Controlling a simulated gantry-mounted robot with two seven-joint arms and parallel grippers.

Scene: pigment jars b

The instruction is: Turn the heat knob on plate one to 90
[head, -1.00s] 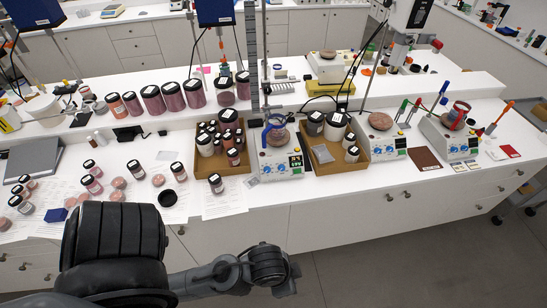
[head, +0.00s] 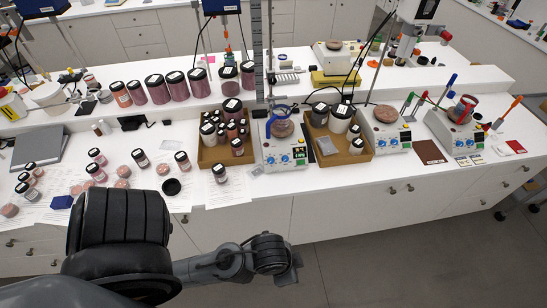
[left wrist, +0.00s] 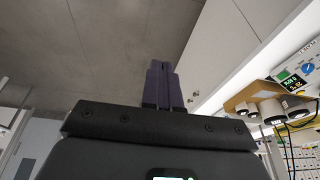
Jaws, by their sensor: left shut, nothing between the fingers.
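Three white hot plates with blue knobs stand along the front of the bench in the head view: a left one (head: 285,154), a middle one (head: 389,138) and a right one (head: 458,132). I cannot tell which is plate one, and the dial marks are too small to read. The left plate has a small lit display and carries a round brown piece. Part of a panel with a blue knob (left wrist: 308,68) and lit display shows in the left wrist view. My left gripper (left wrist: 163,68) is shut and empty, apart from the panel. My right gripper is not in view.
Cardboard trays (head: 224,162) of jars flank the left plate. Small jars, papers and a black dish (head: 171,187) cover the bench's left part. Upright stand rods and cables rise behind the plates. Open floor (head: 400,260) lies before the drawers.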

